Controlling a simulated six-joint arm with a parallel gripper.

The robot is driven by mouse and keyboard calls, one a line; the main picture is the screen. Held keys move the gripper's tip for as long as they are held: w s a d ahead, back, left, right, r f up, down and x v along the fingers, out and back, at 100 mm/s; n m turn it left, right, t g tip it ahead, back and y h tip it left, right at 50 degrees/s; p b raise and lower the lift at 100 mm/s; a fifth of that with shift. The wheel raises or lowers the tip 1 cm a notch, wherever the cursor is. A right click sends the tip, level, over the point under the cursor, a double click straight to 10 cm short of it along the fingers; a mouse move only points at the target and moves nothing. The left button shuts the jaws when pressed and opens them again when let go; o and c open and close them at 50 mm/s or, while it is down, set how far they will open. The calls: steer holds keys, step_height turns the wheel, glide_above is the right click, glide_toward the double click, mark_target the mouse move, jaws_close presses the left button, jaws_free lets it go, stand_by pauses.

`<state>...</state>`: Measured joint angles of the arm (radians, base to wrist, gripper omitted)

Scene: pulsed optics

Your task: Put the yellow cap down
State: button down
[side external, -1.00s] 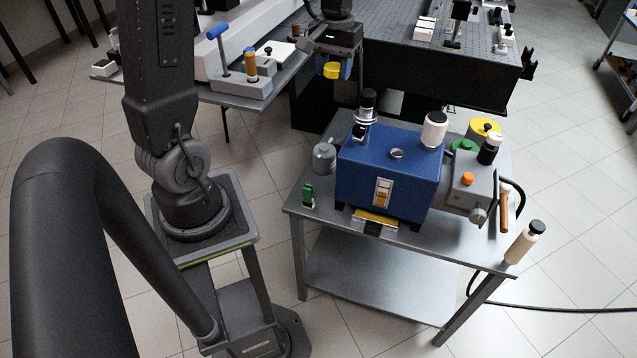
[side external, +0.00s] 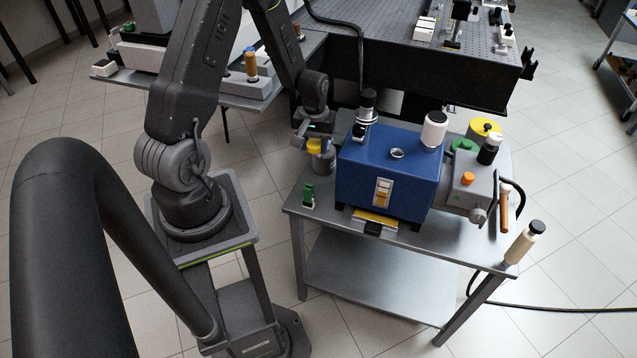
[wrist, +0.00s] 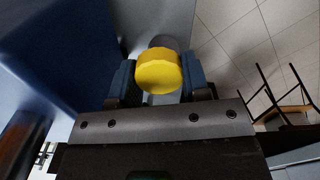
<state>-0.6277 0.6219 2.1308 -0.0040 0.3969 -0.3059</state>
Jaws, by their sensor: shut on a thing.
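The yellow cap (wrist: 158,70) is a short round piece held between the two fingers of my gripper (wrist: 157,85) in the wrist view. In the side view the cap (side external: 314,146) shows at my gripper (side external: 320,142), just left of the blue box. My gripper is shut on it. Directly behind the cap in the wrist view is a grey cylinder (wrist: 163,42), partly hidden. In the side view this grey cylinder (side external: 324,163) stands on the metal cart, close under the cap. I cannot tell whether cap and cylinder touch.
The blue box (side external: 385,185) fills the cart's middle, with a black eyepiece post (side external: 366,112) near my gripper. A small green item (side external: 308,195) stands at the cart's left edge.

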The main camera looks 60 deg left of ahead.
mark_target(315, 188)
step_height(315, 188, down, 14)
steer(key=shift+f, duration=0.25)
stand_by(0.3)
steer(key=shift+f, duration=0.15)
steer(key=shift+f, duration=0.35)
steer(key=shift+f, duration=0.15)
steer(key=c, duration=0.7)
jaws_free()
steer(key=shift+o, duration=0.6)
steer(key=shift+a+r, duration=0.15)
steer(key=shift+r, duration=0.25)
step_height(315, 188, up, 13)
steer(key=shift+f, duration=0.2)
